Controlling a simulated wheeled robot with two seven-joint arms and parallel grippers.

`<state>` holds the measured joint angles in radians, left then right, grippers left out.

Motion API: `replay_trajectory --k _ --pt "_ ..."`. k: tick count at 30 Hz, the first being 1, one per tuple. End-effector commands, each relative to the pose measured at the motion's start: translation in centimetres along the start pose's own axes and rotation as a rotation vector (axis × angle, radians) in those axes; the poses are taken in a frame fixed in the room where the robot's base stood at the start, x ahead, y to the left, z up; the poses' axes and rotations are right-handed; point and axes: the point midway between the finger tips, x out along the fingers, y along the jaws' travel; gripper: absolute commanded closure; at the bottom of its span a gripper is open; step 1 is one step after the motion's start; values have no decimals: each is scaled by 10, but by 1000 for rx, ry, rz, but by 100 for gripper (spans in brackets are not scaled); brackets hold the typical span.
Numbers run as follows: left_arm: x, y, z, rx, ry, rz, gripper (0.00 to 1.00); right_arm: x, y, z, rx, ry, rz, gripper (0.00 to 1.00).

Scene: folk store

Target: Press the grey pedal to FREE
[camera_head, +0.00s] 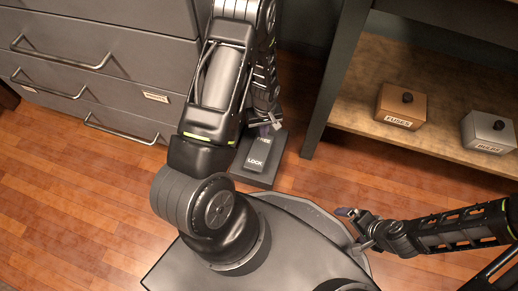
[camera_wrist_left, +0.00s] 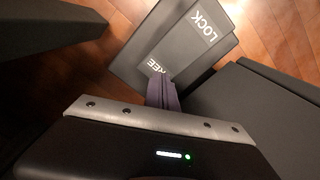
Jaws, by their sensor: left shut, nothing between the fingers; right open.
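The grey pedal (camera_head: 257,152) sits on a dark base plate (camera_head: 267,179) on the wooden floor, between the drawer cabinet and the shelf. It is marked LOCK at the near end and FREE at the far end. In the left wrist view the pedal (camera_wrist_left: 178,35) shows LOCK at upper right and part of FREE near my fingers. My left gripper (camera_wrist_left: 160,78) is shut and empty, its tips at the FREE end; I cannot tell whether they touch it. In the head view my left gripper (camera_head: 270,128) is partly hidden. My right gripper (camera_head: 350,228) is open and empty, away from the pedal.
A grey drawer cabinet (camera_head: 125,65) stands at the left. A wooden shelf (camera_head: 365,75) at the right holds a brown FUSES box (camera_head: 400,108) and a grey box (camera_head: 488,132). The floor at lower left (camera_head: 75,200) is clear.

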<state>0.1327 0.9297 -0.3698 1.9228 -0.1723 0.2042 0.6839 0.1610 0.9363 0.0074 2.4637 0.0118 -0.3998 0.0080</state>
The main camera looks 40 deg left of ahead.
Motion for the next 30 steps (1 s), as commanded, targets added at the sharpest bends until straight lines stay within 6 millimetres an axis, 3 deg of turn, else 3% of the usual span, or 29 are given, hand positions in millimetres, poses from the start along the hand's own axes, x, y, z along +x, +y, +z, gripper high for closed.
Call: replay_trajectory --k 1,12,30 --pt "-10 0 0 0 0 0 100 -9 -3 0 0 -2 0 6" --pt "-49 0 0 1 0 0 100 -40 -12 2 -3 -15 1 6" --pt "-52 0 0 0 0 0 100 -42 -13 4 -3 -20 1 6"
